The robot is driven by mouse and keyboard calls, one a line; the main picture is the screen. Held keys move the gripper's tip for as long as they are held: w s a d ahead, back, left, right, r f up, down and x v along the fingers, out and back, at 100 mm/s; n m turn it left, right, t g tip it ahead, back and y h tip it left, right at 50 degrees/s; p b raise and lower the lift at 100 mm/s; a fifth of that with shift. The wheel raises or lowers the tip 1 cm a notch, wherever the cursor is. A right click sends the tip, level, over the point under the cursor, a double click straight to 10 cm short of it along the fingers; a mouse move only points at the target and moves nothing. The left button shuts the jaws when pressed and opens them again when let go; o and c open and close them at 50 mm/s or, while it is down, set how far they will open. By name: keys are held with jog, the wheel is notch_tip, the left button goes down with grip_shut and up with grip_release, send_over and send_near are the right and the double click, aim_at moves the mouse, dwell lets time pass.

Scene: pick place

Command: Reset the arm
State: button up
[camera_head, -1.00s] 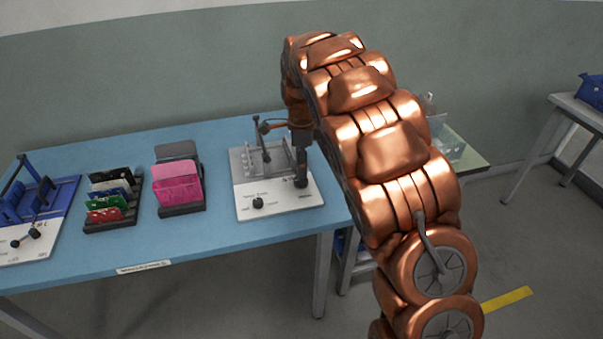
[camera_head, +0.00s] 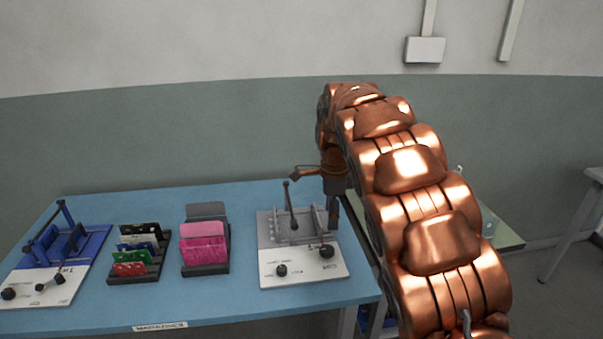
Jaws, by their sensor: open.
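My arm (camera_head: 410,165), made of copper-coloured segments, reaches from the lower right up and over the right end of the blue table. My gripper (camera_head: 318,196) hangs at its far end, at the back right of a grey and white fixture (camera_head: 300,268). Its dark fingers are spread apart and I see nothing held between them. One finger points left and the other points down in front of the fixture's rear right corner. Whether it touches the fixture cannot be told. The arm hides the area behind it.
The blue table (camera_head: 150,200) also carries a blue and white fixture (camera_head: 75,245), a dark rack of several coloured cards (camera_head: 135,265) and a holder with pink cards (camera_head: 203,250). A greenish table (camera_head: 505,235) stands behind my arm. The wall is behind.

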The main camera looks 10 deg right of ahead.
jog(key=s+d+r+n+p, duration=0.15)
jog(key=s+r+n, duration=0.3)
jog(key=s, duration=0.55)
jog(key=s+r+n+p, duration=0.25)
jog(key=s+n, duration=0.25)
jog(key=s, duration=0.6)
jog(key=s+a+f+n+g+p, duration=0.1)
jog(key=s+n+p, duration=0.2)
jog(key=s+n, duration=0.7)
jog(key=shift+s+a+g, duration=0.35)
jog(key=shift+s+g, duration=0.05)
jog(key=shift+s, duration=5.1)
jog(key=shift+n, duration=0.25)
